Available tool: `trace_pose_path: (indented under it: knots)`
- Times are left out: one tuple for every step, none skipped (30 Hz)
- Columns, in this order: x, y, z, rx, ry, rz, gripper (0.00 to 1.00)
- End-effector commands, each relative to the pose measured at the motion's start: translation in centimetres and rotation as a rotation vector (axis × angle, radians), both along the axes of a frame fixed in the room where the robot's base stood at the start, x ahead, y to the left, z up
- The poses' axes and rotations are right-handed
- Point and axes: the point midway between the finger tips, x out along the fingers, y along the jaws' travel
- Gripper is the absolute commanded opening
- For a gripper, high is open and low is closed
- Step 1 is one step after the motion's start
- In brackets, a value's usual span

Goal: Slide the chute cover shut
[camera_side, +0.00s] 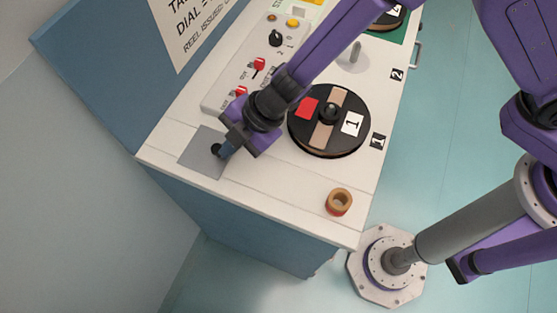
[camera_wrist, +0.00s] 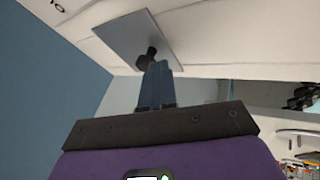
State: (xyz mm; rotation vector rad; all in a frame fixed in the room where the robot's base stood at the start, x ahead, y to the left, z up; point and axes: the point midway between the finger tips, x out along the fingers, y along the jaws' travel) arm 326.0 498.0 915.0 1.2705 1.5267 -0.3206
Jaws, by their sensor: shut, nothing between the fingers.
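The chute cover (camera_side: 196,152) is a flat grey plate at the near left corner of the white bench top. A small black knob (camera_side: 215,149) stands on it. My gripper (camera_side: 224,151) is low over the plate's right edge, with its blue fingers shut and empty, right beside the knob. In the wrist view, the cover (camera_wrist: 120,38) and knob (camera_wrist: 150,54) lie just beyond the fingertips (camera_wrist: 157,66). I cannot tell whether the fingers touch the knob. No chute opening shows; my gripper hides part of the bench beside the plate.
A black reel (camera_side: 352,104) marked 1 lies right of my gripper. A control panel (camera_side: 222,90) with red switches is behind it. A brown ring (camera_side: 339,202) sits near the front right corner. A blue upright panel (camera_side: 110,75) borders the bench on the left.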

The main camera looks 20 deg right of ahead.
Motion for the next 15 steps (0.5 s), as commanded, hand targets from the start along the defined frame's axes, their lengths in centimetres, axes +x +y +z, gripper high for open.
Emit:
trace_pose_path:
  knots:
    - [0.4, 0.2, 0.1, 0.008, -0.002, -0.006, 0.00]
    - [0.4, 0.2, 0.1, 0.008, -0.002, -0.006, 0.00]
    - [0.4, 0.2, 0.1, 0.008, -0.002, -0.006, 0.00]
    - [0.3, 0.2, 0.1, 0.008, -0.002, -0.007, 0.00]
    - [0.3, 0.2, 0.1, 0.008, -0.002, -0.007, 0.00]
    - [0.2, 0.1, 0.1, 0.008, -0.001, -0.008, 0.00]
    - [0.1, 0.0, 0.1, 0.008, -0.002, -0.006, 0.00]
    - [0.1, 0.0, 0.2, 0.008, -0.002, -0.007, 0.00]
    - [-0.1, -0.1, 0.2, 0.009, -0.001, -0.007, 0.00]
    - [-0.3, -0.2, 0.3, 0.008, -0.002, -0.006, 0.00]
    - [-0.4, -0.4, 0.3, 0.008, -0.002, -0.006, 0.00]
    - [-0.7, -0.5, 0.4, 0.008, -0.001, -0.005, 0.00]
    - [-0.9, -0.7, 0.4, 0.008, -0.002, -0.004, 0.00]
    - [-1.1, -0.8, 0.4, 0.007, -0.001, -0.004, 0.00]
    - [-1.4, -1.1, 0.5, 0.006, -0.001, -0.003, 0.00]
